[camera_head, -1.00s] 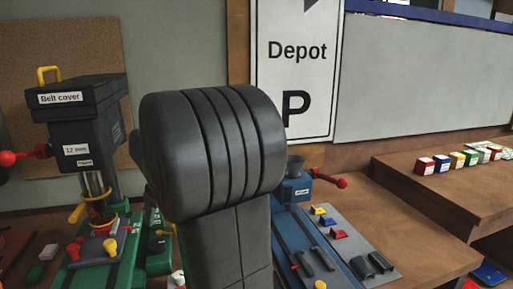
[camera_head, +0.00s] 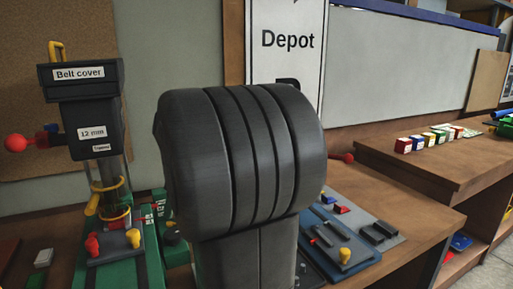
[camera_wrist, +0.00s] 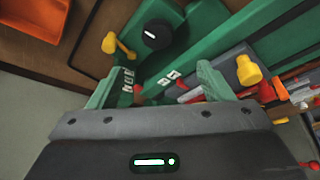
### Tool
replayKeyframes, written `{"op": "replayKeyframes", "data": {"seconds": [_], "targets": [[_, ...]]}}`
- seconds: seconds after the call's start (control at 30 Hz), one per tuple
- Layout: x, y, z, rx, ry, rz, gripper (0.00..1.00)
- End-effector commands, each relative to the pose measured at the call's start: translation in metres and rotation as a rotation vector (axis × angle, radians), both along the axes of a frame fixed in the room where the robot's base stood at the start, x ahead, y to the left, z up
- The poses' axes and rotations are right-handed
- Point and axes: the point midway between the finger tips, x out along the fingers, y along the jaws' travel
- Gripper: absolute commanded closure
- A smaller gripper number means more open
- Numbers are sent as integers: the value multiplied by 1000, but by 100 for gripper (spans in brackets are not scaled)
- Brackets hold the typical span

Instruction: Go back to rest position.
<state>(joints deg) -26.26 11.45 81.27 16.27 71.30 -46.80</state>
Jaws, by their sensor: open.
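My gripper (camera_wrist: 158,82) shows in the wrist view, with its two pale green fingers spread apart and nothing between them. Beyond the fingers are green machine parts with yellow knobs (camera_wrist: 247,70) and a black round knob (camera_wrist: 156,35). I cannot tell the gap between the fingers and these parts. In the head view my dark grey arm link fills the middle and hides part of the bench; the gripper does not show there.
A green drill-like machine with a "Belt cover" box (camera_head: 82,76) and red ball handle (camera_head: 15,144) stands left. Small coloured boxes (camera_head: 438,136) stand on the right bench. An orange bin (camera_wrist: 35,18) shows in the wrist view.

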Motion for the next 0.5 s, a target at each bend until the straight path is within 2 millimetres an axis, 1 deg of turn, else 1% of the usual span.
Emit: {"op": "replayKeyframes", "data": {"seconds": [0.03, 0.2, 0.33, 0.5], "targets": [[1, 2, -6, -1, 2, -1, 27], [3, 8, -22, -1, 1, -1, 27], [4, 10, -27, -1, 1, -1, 27], [4, 11, -28, 0, -1, -1, 27]]}}
